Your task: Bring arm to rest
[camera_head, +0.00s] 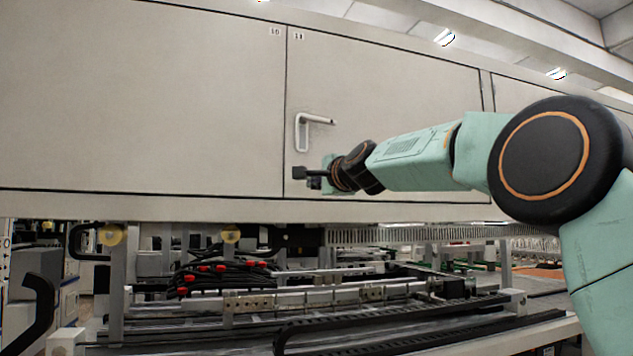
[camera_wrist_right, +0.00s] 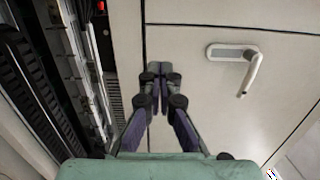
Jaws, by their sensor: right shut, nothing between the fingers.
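My right arm (camera_head: 415,160) is mint green and black and comes in from the right in the head view. It reaches toward the beige cabinet front. My right gripper (camera_head: 302,174) shows small and dark, below the white door handle (camera_head: 303,132). In the right wrist view the gripper fingers (camera_wrist_right: 158,70) are together with nothing between them. The handle (camera_wrist_right: 249,68) is to their right there, apart from the fingers. My left gripper is in neither view.
Large beige door panels (camera_head: 150,100) fill the upper head view, and the doors are shut. Below them is a gantry with metal rails (camera_head: 300,300), black cable carriers (camera_head: 420,340) and a cable bundle with red parts (camera_head: 205,275).

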